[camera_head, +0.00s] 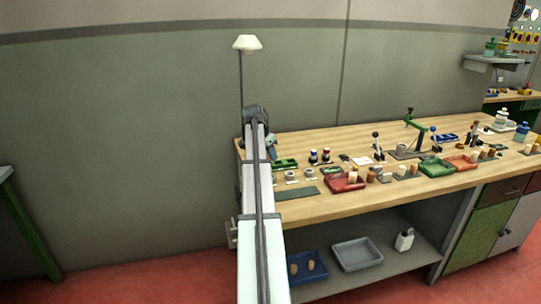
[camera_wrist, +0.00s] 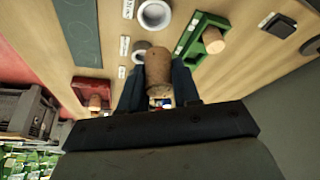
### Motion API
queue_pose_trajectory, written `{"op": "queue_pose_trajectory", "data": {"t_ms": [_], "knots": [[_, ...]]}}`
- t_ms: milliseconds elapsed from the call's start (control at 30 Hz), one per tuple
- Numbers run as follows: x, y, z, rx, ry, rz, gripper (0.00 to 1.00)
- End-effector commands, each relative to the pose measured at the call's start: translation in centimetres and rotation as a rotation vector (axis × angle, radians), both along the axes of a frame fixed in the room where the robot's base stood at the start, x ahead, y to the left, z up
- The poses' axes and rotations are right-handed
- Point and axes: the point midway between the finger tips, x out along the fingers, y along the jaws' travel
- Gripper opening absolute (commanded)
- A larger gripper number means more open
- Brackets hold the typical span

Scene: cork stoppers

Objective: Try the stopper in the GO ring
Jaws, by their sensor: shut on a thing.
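A brown cork stopper (camera_wrist: 158,72) is held between the two dark fingers of my gripper (camera_wrist: 157,85) in the wrist view. Two pale rings lie on the bench there: a near ring (camera_wrist: 142,51), just beyond the stopper's end and partly hidden by it, and a farther ring (camera_wrist: 155,13). Small white labels lie beside the rings, too small to read, so I cannot tell which is GO. Whether the stopper touches the near ring is unclear. In the head view, two rings (camera_head: 291,175) (camera_head: 308,172) show right of my arm, which mostly hides my gripper.
A green holder (camera_wrist: 190,40) with a pale-topped cork (camera_wrist: 213,40) stands close to the right of the rings in the wrist view. A red tray (camera_wrist: 88,86) with a cork lies to the left. A dark green mat (camera_head: 297,193) lies near the bench's front edge.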

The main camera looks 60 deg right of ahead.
Motion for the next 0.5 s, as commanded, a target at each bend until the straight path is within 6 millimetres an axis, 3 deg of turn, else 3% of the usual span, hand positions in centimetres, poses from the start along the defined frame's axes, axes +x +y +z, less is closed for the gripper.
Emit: {"op": "queue_pose_trajectory", "data": {"t_ms": [500], "knots": [[0.0,0.0,-2.3,0.000,-0.003,-0.004,0.04]]}}
